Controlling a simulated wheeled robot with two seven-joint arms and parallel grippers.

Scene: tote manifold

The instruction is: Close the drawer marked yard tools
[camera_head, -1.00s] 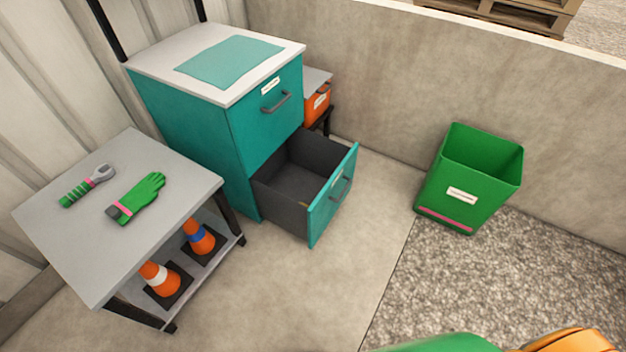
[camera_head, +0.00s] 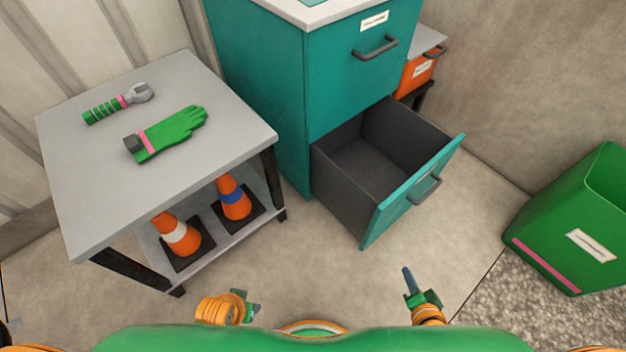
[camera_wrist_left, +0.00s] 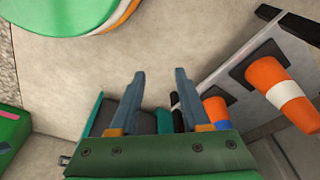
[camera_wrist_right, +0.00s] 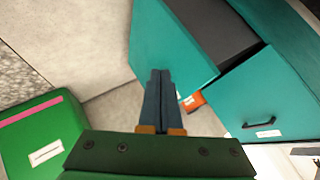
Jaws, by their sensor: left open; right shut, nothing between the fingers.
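A teal cabinet (camera_head: 262,105) stands at the back with its lower drawer (camera_head: 414,195) pulled out, dark grey inside and empty. The drawer front has a grey bar handle (camera_head: 426,188); a label on it cannot be read. The upper drawer (camera_head: 362,75) is shut, with a white label too small to read. My right gripper (camera_head: 408,280) is shut and empty, in front of the open drawer and apart from it. The open drawer also shows in the right wrist view (camera_wrist_right: 165,45). My left gripper (camera_head: 255,308) is low at the left; its fingers (camera_wrist_left: 158,88) are apart and empty.
A green bin (camera_head: 550,235) stands at the right. An orange box (camera_head: 416,74) sits behind the cabinet. Floor before the drawer is clear.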

